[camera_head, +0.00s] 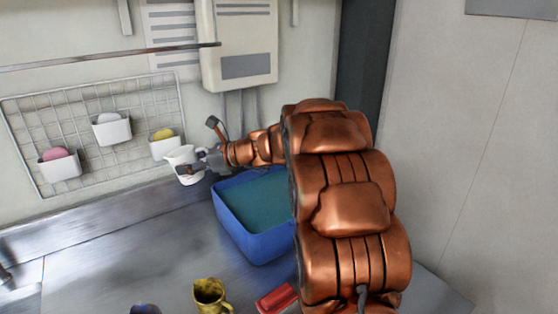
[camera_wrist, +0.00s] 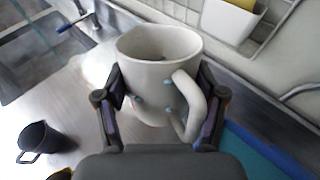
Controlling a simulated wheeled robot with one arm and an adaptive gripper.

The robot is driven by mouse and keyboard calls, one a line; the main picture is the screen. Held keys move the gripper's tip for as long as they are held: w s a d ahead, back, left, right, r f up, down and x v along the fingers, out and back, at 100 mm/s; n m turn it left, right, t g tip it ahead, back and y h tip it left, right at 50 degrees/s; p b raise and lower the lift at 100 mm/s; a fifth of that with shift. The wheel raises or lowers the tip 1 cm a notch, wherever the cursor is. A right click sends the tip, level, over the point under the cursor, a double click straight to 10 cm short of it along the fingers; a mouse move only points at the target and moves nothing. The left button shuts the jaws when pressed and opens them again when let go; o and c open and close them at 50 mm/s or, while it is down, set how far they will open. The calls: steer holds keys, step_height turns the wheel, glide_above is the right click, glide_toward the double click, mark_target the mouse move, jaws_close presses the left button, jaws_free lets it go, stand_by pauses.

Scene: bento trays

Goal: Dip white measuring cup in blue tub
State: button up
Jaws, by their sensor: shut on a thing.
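The white measuring cup (camera_head: 183,163) is held by my gripper (camera_head: 198,166) to the left of the blue tub, near the back wall. In the wrist view the white cup (camera_wrist: 160,62) is upright, with its handle facing the camera. The fingers of my gripper (camera_wrist: 160,100) are shut on it from both sides. The blue tub (camera_head: 262,243) stands on the metal counter and holds teal liquid. Part of it is hidden behind my arm. Its blue edge (camera_wrist: 262,150) shows at lower right in the wrist view, beside the cup.
A wire grid (camera_head: 90,125) with white baskets hangs on the wall behind the cup. A yellow mug (camera_head: 210,295), a dark cup (camera_head: 145,309) and a red object (camera_head: 277,298) sit at the counter's front. The metal counter (camera_head: 130,245) left of the tub is mostly clear.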

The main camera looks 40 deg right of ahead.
steer(key=shift+s+d+r+n+g+y+p, duration=0.1)
steer(key=shift+d+r+n+g+y+p, duration=0.1)
steer(key=shift+d+n+g, duration=0.3)
steer(key=shift+s+d+r+n+g+y+p, duration=0.1)
steer(key=shift+d+r+n+g+p, duration=0.15)
steer(key=shift+g, duration=0.35)
steer(key=shift+s+d+f+n+g, duration=0.15)
steer(key=shift+f+n+g, duration=0.1)
steer(key=shift+g, duration=0.15)
steer(key=s+d+f+m+g+h+p, duration=0.1)
steer(key=s+d+f+g+h+p, duration=0.15)
steer(key=d, duration=0.85)
steer(key=s+d+f+g+h+p, duration=0.1)
steer(key=s+d+f+h, duration=0.2)
steer(key=d, duration=0.8)
steer(key=shift+y, duration=0.35)
steer(key=shift+s+f+b, duration=0.15)
steer(key=shift+f+b, duration=0.7)
steer(key=shift+f, duration=1.7)
steer(key=shift+s+f+b, duration=0.2)
steer(key=shift+f+b, duration=0.7)
steer(key=shift+f, duration=1.7)
steer(key=shift+s+f+b, duration=0.15)
steer(key=shift+f+b, duration=0.7)
steer(key=shift+f, duration=1.7)
step_height(320, 180, up, 17)
steer(key=p, duration=1.1)
steer(key=shift+p, duration=0.35)
